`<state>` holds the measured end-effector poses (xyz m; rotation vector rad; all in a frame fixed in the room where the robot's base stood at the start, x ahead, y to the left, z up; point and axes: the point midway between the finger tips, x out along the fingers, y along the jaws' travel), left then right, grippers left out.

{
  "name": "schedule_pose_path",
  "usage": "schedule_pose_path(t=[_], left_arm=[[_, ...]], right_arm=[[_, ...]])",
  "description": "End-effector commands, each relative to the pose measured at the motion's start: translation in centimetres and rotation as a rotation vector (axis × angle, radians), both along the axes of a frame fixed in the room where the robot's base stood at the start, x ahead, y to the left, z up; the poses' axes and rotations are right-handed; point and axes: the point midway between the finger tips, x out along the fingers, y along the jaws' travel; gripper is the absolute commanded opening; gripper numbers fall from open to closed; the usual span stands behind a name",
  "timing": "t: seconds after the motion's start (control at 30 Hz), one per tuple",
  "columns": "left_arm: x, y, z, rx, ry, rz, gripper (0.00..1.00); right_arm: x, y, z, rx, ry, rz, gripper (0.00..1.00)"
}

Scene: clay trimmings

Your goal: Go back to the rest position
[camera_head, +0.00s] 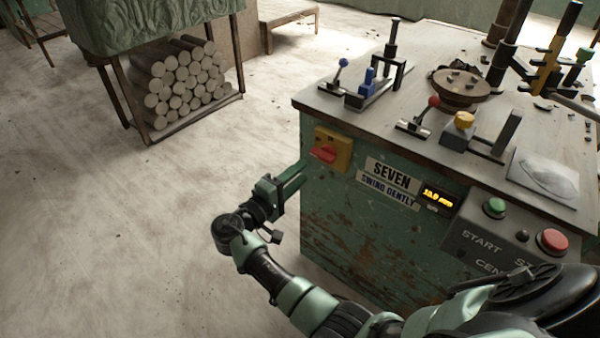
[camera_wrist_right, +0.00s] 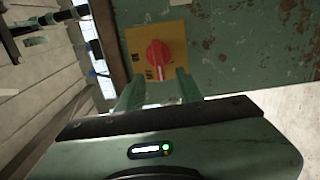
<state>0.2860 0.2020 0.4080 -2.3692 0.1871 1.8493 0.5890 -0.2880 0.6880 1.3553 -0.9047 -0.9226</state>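My right gripper (camera_head: 290,184) is in front of the green machine cabinet (camera_head: 350,225), below and left of the red rotary switch (camera_head: 324,153) on its yellow plate (camera_head: 344,150). In the right wrist view the two fingers of my right gripper (camera_wrist_right: 158,82) stand apart with nothing between them. The red switch (camera_wrist_right: 158,54) shows just beyond the fingertips, and no contact with it can be seen. My left gripper is not in view.
The cabinet carries a display (camera_head: 437,195), a green button (camera_head: 495,208) and a red button (camera_head: 552,241). Levers and a round turntable (camera_head: 461,87) are on its top (camera_head: 340,103). A rack of clay logs (camera_head: 185,85) stands back left.

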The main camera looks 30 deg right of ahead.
Motion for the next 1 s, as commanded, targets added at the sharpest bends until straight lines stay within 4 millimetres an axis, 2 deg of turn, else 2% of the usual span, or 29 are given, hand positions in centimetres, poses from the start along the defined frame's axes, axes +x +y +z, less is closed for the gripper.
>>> schedule_pose_path(t=[0.27,0.37,0.47,0.57,0.6,0.73,0.83,1.0], left_arm=[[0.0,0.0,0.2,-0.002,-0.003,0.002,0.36],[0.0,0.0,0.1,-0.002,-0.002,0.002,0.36],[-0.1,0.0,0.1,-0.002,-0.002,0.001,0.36],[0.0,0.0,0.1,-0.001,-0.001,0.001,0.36],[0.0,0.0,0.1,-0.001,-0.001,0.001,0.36],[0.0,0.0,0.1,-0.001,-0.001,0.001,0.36],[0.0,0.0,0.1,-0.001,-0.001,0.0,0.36],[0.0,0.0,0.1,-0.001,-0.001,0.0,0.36]], right_arm=[[-0.1,-0.1,-0.2,0.004,0.003,0.001,0.36],[-0.8,-0.5,-2.0,0.05,0.024,0.004,0.36],[-2.8,-1.3,-6.3,0.168,0.073,0.011,0.36],[-6.2,-1.8,-12.5,0.355,0.136,0.022,0.36],[-8.0,-1.9,-15.1,0.442,0.16,0.025,0.36],[-14.3,-0.6,-22.1,0.741,0.218,0.032,0.36],[-18.3,1.0,-25.3,0.931,0.238,0.035,0.36],[-23.0,3.5,-27.6,1.156,0.251,0.03,0.36]])
